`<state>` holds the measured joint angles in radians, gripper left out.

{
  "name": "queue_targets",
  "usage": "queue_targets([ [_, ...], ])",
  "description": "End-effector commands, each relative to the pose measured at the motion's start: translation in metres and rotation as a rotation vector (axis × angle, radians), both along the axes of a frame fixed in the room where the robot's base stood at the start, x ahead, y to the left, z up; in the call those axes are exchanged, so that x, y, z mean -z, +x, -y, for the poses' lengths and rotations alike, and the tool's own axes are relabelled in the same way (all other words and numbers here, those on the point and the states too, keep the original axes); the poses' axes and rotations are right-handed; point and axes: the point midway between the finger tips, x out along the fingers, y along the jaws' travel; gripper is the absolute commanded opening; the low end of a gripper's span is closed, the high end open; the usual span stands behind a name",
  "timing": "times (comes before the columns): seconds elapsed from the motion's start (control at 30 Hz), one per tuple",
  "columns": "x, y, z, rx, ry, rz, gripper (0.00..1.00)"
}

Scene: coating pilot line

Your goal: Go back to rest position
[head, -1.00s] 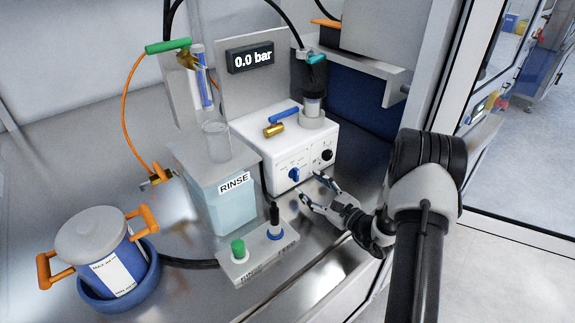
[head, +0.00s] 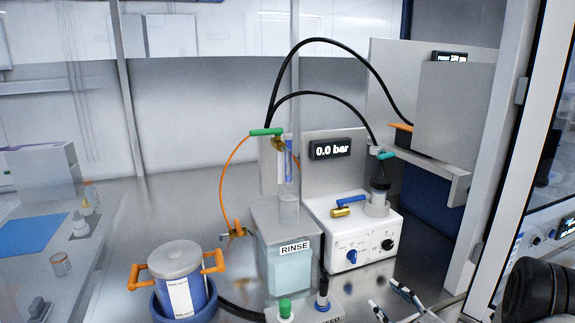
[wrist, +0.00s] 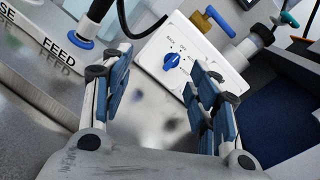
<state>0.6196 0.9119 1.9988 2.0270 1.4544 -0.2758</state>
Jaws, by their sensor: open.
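My gripper (head: 392,300) is at the lower right of the head view, partly cut off by the bottom edge. It is open and empty, in front of the white control box (head: 352,232). The wrist view shows both fingers (wrist: 160,85) spread wide with bare metal bench between them. The white box, with its blue knob (wrist: 171,61), lies just beyond the fingertips in that view, apart from them as far as I can tell. My arm shows only as a dark part at the lower right corner of the head view.
The rinse tank (head: 285,268) stands left of the box. A blue pot with orange handles (head: 182,292) is at the lower left. The feed plug (wrist: 86,22) shows near the left finger. An enclosure frame (head: 505,150) rises at the right. Open bench lies at the back left.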

Motion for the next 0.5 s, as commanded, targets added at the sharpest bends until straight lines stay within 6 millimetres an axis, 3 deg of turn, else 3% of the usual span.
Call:
queue_targets([
  [0.27,-0.057,-0.027,-0.086,-0.292,-0.146,0.009,0.55],
  [0.37,-0.079,-0.051,-0.124,-0.433,-0.237,0.013,0.55],
  [0.5,-0.108,-0.107,-0.179,-0.672,-0.434,0.018,0.55],
])
